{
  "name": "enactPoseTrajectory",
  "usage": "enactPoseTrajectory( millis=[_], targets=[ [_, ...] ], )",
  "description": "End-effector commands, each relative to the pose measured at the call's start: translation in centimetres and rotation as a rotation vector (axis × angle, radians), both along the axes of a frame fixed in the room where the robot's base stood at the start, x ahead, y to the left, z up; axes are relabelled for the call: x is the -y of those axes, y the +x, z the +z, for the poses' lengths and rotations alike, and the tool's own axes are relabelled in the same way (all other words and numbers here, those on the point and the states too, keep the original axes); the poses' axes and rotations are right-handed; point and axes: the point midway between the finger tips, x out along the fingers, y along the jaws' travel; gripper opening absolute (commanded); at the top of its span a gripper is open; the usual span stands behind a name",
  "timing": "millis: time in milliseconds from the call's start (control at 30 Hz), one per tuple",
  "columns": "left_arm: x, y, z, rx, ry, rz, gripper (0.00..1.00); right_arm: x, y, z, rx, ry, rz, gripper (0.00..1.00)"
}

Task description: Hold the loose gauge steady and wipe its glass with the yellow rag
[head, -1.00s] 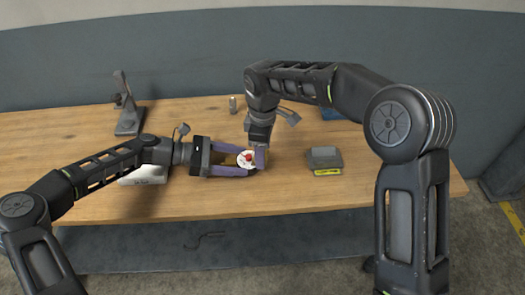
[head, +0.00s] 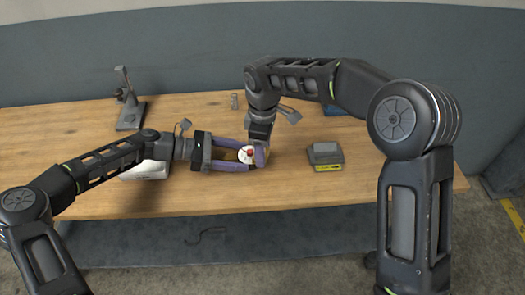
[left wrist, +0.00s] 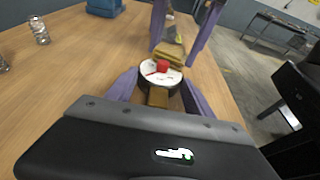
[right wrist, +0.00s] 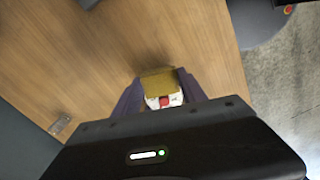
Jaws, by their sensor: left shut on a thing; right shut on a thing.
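The gauge (head: 244,157) is a small round thing with a white dial and a red patch on its face. My left gripper (head: 247,156) is shut on it, purple fingers on either side; the left wrist view shows the dial (left wrist: 150,76) face up between them. My right gripper (head: 262,150) comes down from above, shut on the folded yellow rag (right wrist: 157,82). In the left wrist view the rag (left wrist: 168,54) is at the dial's far edge, close over the glass; I cannot tell whether it touches. The rag is mostly hidden in the head view.
A grey box with a yellow front (head: 325,156) stands right of the grippers. A dark stand (head: 130,108) is at the back left, a small metal cylinder (head: 234,101) at the back. A white box (head: 147,170) lies under my left arm. The table's front edge is close.

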Motion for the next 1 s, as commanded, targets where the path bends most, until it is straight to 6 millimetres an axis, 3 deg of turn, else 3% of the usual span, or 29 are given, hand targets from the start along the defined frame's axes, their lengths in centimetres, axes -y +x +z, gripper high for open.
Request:
enactPoseTrajectory(
  millis=[533,1000],
  targets=[
    [0.0,-0.1,-0.1,0.000,0.001,-0.002,0.08,0.4,1.0,0.0,0.003,-0.001,-0.002,0.16],
    [0.0,-0.1,-0.1,-0.001,0.001,-0.002,0.08,-0.2,-0.8,-0.2,0.001,-0.001,-0.001,0.16]
  ],
)
